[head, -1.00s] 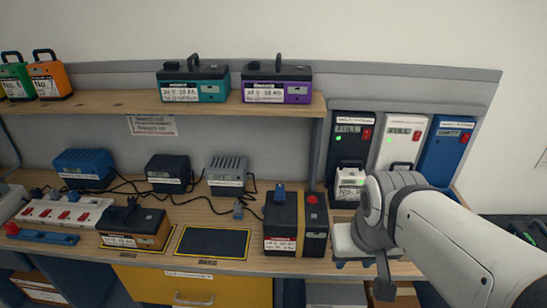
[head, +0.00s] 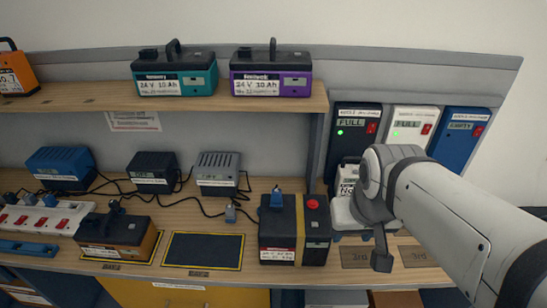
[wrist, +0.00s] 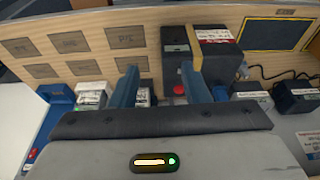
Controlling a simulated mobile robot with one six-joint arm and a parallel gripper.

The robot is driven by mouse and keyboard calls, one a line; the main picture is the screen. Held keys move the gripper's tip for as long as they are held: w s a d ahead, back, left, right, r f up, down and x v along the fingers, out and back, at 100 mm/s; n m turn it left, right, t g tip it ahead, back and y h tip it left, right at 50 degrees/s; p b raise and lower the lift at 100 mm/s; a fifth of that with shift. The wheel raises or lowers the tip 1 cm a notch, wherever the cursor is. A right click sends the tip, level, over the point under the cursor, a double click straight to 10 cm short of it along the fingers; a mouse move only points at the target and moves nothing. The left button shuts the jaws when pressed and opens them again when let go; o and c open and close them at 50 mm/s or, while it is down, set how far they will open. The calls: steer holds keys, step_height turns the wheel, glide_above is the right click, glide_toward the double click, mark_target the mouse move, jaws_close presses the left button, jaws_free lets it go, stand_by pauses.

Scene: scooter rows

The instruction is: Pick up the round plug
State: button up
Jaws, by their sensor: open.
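A small grey-blue plug (head: 231,214) lies on the bench at the end of a cable, in front of the grey charger; it also shows in the wrist view (wrist: 242,71). A blue plug-like piece (head: 277,198) stands on top of the black and yellow battery (head: 283,240). I cannot tell from these frames which plug is round. My gripper (wrist: 160,86) is open and empty, its two blue fingers apart. It is over the bench's right part, to the right of the battery, away from the grey-blue plug. My arm hides most of it in the head view.
Several chargers (head: 152,172) with loose cables stand along the back. A brown-fronted battery (head: 116,235) and an empty yellow-edged mat (head: 203,250) lie left. A shelf (head: 190,104) with batteries overhangs the back. Tall charging units (head: 355,140) stand behind my arm.

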steer(key=shift+o, duration=0.6)
steer(key=w+a, duration=0.2)
steer(key=w, duration=0.4)
steer(key=shift+a+p, duration=0.25)
steer(key=shift+p, duration=0.05)
steer(key=t, duration=0.1)
glide_toward(276, 191)
step_height(276, 191, down, 3)
steer(key=x, duration=0.1)
steer(key=p+x, duration=0.1)
steer(key=x, duration=0.1)
steer(key=shift+w, duration=0.3)
steer(key=x, duration=0.2)
steer(key=p+x, duration=0.1)
steer(key=x, duration=0.1)
steer(key=shift+w+f, duration=0.3)
steer(key=shift+w, duration=0.05)
jaws_close()
steer(key=shift+r+t, duration=0.1)
steer(key=shift+t, duration=0.2)
